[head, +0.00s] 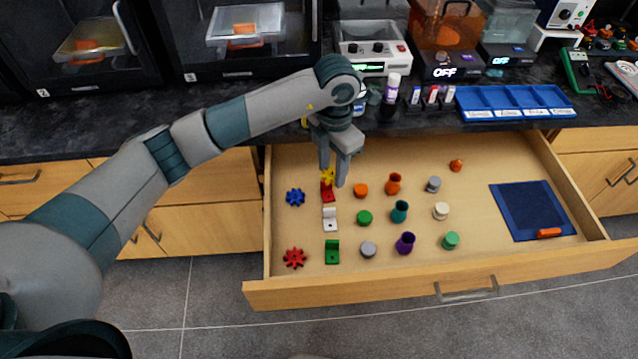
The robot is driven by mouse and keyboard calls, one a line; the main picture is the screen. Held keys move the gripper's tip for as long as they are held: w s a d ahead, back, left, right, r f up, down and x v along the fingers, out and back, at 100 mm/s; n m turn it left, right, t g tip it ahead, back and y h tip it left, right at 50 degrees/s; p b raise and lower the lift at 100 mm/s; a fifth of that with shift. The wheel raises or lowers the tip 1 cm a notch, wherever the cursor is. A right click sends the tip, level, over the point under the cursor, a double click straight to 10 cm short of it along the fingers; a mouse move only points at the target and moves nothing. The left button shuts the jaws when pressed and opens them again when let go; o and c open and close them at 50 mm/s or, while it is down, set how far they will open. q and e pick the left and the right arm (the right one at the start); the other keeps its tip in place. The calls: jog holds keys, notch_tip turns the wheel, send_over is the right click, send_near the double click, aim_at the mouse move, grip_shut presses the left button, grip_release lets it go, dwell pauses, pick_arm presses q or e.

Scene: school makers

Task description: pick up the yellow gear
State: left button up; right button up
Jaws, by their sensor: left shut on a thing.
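The yellow gear (327,176) is between the fingertips of my left gripper (333,174), above the far left part of the open drawer (480,180). The gripper points down and its fingers are shut on the gear, hiding part of it. A red bracket (327,192) shows just below the gear; I cannot tell how far apart they are. My right gripper is not in view.
The drawer also holds a blue gear (295,197), a red gear (294,258), a white bracket (330,222), a green bracket (332,255), several small coloured parts and a dark blue mat (528,205). The dark counter (200,116) behind carries equipment.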

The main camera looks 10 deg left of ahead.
pick_arm(q)
jog(key=shift+w+d+r, duration=0.2)
jog(key=shift+w, duration=0.05)
dwell(0.5)
